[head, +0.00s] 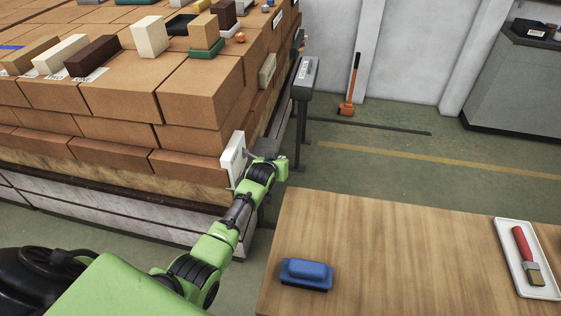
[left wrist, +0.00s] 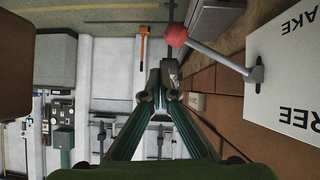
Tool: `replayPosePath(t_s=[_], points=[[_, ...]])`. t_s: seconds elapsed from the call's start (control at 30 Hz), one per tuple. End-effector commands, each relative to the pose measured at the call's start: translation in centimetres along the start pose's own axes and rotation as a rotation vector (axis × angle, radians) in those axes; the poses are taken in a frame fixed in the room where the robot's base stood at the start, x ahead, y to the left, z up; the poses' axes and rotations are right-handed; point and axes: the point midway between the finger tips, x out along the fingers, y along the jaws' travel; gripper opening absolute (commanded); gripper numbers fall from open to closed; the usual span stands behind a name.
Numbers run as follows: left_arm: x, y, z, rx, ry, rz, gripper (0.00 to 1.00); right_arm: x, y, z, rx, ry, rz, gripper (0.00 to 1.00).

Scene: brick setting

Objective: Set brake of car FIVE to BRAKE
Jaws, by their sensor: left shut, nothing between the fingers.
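A white brake plate (head: 234,152) is fixed to the near corner of the brick stack. In the left wrist view the plate (left wrist: 290,70) reads, upside down, "AKE" at the top and "REE" below; the rest is cut off. A grey lever (left wrist: 218,58) with a red ball knob (left wrist: 176,36) sticks out of its slot, slanting up in the picture towards the "AKE" side. My left gripper (head: 269,158) is beside the plate. Its fingers (left wrist: 158,88) are shut and empty, with the knob just above their tips, apparently apart. No car number is readable. My right gripper is out of view.
A wooden table (head: 400,230) with a blue brush-like block (head: 306,274) and a white tray (head: 510,272) holding a red-handled brush stands right of my left arm. A grey post (head: 303,80) stands behind the gripper. Green floor beyond is mostly clear.

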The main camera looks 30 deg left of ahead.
Motion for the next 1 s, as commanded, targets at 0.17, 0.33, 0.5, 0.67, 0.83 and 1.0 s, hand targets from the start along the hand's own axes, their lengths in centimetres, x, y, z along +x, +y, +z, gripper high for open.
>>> replayPosePath(t_s=[0.17,0.33,0.5,0.67,0.83,1.0], points=[[-2.7,0.5,0.4,-0.001,0.001,0.002,0.00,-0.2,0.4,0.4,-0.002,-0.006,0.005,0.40],[-5.3,1.1,0.4,-0.002,0.002,0.002,0.00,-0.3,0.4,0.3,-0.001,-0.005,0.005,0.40],[-7.6,1.5,0.5,-0.001,0.002,0.001,0.00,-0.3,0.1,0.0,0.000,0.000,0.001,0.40],[-9.0,1.8,0.5,-0.002,0.001,0.002,0.00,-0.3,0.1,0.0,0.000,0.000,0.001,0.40],[-9.5,1.9,0.5,-0.001,0.001,0.001,0.00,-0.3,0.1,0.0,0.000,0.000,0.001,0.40],[-9.6,1.9,0.5,-0.001,0.001,0.001,0.00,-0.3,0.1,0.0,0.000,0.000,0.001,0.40]])
